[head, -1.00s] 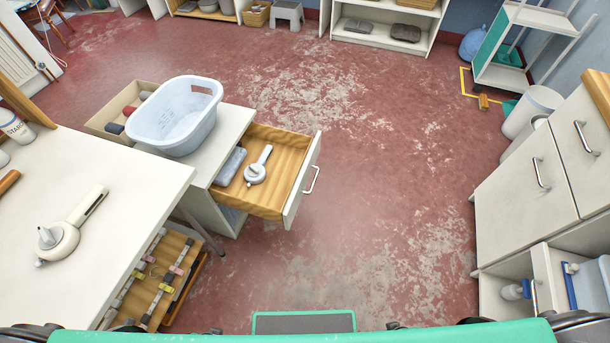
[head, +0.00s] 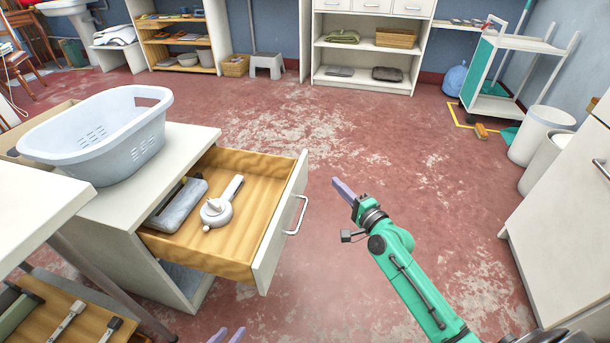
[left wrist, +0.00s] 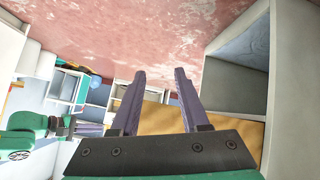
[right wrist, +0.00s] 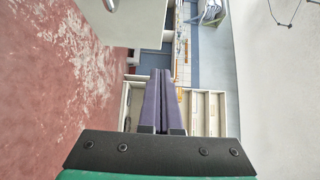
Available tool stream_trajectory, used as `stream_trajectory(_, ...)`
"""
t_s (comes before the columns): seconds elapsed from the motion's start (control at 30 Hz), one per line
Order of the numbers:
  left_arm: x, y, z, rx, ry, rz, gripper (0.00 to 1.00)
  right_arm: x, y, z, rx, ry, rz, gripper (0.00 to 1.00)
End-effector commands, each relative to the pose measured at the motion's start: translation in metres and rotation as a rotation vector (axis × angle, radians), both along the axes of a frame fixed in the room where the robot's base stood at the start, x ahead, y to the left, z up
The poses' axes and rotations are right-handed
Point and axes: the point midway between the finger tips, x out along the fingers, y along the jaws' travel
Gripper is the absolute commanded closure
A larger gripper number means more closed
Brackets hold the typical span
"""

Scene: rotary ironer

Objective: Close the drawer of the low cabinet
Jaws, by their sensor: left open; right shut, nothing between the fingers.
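The low cabinet (head: 112,200) stands at the left in the head view. Its wooden drawer (head: 240,222) is pulled well out, with a white front and a metal handle (head: 298,215). Inside lie a grey block-like item (head: 180,204) and a light grey round tool with a handle (head: 221,204). My right gripper (head: 343,188) is shut and empty, right of the drawer front and apart from it. My left gripper (head: 227,334) shows only its fingertips at the bottom edge, below the drawer. In the left wrist view it is open (left wrist: 160,72) and empty, with wood beyond its fingers.
A pale laundry basket (head: 100,138) sits on the cabinet top. A white table (head: 35,205) stands close at the left. The red floor (head: 400,150) right of the drawer is clear. A white cabinet (head: 565,215) stands at the right edge.

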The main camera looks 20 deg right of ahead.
Motion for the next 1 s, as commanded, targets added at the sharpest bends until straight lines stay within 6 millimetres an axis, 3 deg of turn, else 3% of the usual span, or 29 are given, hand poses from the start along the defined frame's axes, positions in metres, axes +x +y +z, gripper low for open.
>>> stream_trajectory(0.33,-0.002,-0.022,-0.013,-0.123,-0.143,0.029,0.55,0.076,0.018,-0.002,-0.001,-0.002,0.0,1.0)
stream_trajectory(0.6,-0.001,-0.022,-0.008,-0.119,-0.141,0.03,0.55,0.093,0.049,-0.001,-0.001,0.002,0.0,1.0)
stream_trajectory(1.0,-0.001,-0.022,-0.008,-0.12,-0.141,0.029,0.55,0.094,0.05,-0.001,-0.005,0.002,0.0,1.0)
